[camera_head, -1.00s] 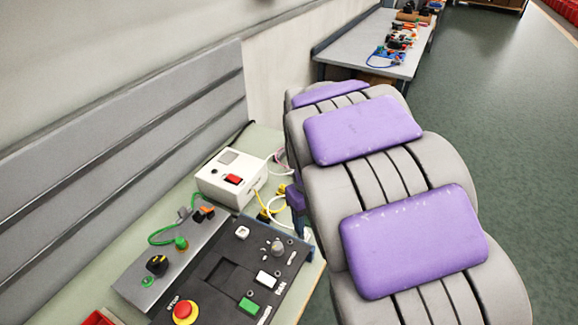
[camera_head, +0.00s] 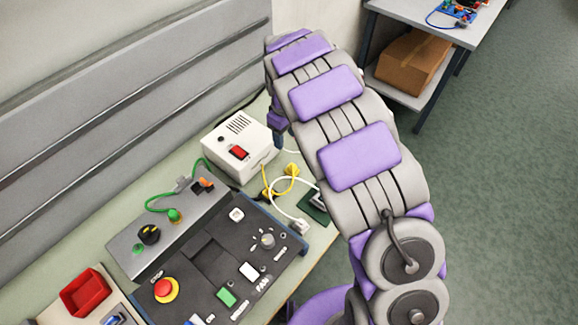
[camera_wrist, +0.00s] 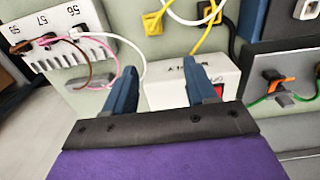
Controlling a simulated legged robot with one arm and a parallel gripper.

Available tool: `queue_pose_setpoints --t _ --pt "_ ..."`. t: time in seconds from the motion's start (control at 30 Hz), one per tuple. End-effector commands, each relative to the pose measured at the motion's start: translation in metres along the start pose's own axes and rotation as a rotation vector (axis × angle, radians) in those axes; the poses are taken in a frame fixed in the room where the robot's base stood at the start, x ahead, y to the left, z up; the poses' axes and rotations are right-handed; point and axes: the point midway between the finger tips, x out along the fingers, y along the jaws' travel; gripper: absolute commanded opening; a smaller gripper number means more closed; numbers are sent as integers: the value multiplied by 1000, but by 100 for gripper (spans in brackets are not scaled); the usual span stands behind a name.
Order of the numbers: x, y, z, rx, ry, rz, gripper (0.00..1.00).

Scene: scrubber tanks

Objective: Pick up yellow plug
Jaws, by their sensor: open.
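A yellow plug (camera_head: 291,170) is on the workbench, right of the white box, with a yellow cable looping from it. In the wrist view, one yellow plug (camera_wrist: 152,23) sits beyond my fingers, near top centre. In the head view, my gripper is mostly hidden behind my own arm.
The white box (camera_head: 238,146) with a red switch stands beside the plugs. A white cable ends in a white plug (camera_head: 299,226). A black control panel (camera_head: 205,265), a green cable (camera_head: 158,203) and a red tray (camera_head: 85,292) lie nearer. A white socket strip (camera_wrist: 65,60) with cables is at left.

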Motion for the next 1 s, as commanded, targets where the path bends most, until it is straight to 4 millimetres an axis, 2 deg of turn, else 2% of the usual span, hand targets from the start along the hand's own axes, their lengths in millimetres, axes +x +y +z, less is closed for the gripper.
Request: queue_pose_setpoints --t 0.2,0.4,0.67,1.0 --pt "45 9 13 6 4 -14 56" --pt "83 6 9 5 1 -9 56" --pt "102 0 1 3 -3 0 56" --pt "144 8 9 6 6 -11 56"
